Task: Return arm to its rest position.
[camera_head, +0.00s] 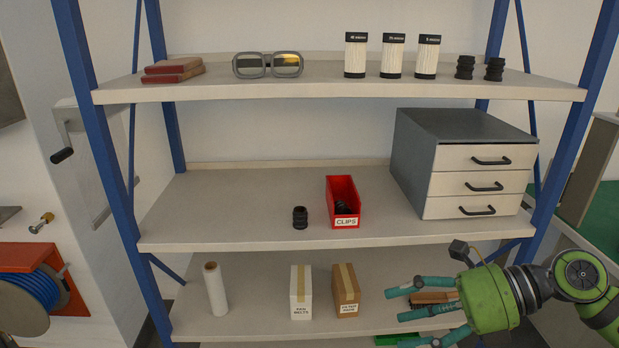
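My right gripper (398,318) comes in from the lower right on a green and black arm. Its teal fingers are spread apart and point left, in front of the lower shelf's right part. I see nothing held between the fingers. My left arm and gripper are not in view. A brown object (434,297) lies behind the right gripper's fingers and is partly hidden. A green item (388,339) low on the shelf is also partly covered by the fingers.
The blue-framed shelf unit (210,240) holds a drawer cabinet (405,160), a red clips bin (343,200), a black part (300,217), a white box (301,292), a brown box (346,290) and a roll (215,290). A blue post (567,130) stands near my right arm.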

